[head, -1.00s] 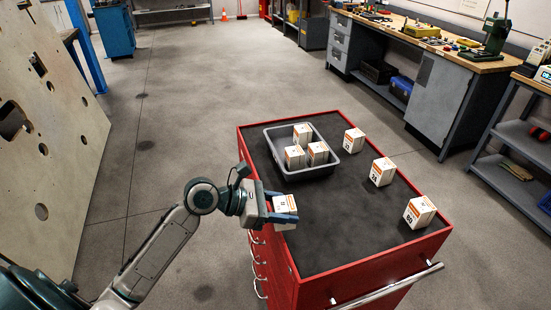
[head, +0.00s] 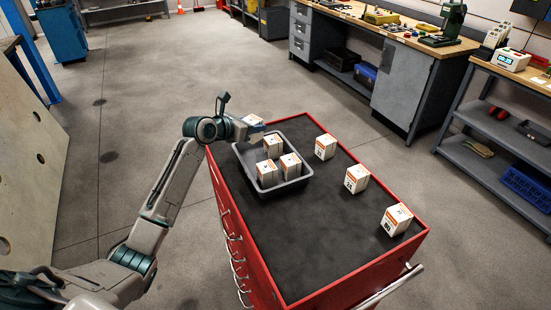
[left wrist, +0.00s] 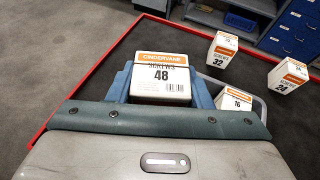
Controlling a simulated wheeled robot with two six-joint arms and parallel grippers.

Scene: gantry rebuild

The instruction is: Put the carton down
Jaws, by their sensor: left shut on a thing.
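My left gripper (head: 257,128) is shut on a white and orange screw carton (head: 252,119). In the left wrist view this carton (left wrist: 162,76) reads 48 and sits upright between the blue fingers. It is over the far left end of the red cart's dark top (head: 310,235), beyond the grey tray (head: 288,186) in the head view. I cannot tell whether its base touches the top. The gripper partly hides it in the head view. My right gripper is not in view.
The tray holds three cartons (head: 290,166); one reads 16 (left wrist: 236,101) in the left wrist view. Three more cartons stand along the cart's right side (head: 325,146), (head: 356,179), (head: 396,219). The near half of the cart top is mostly clear. A workbench (head: 415,85) stands behind, at the right.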

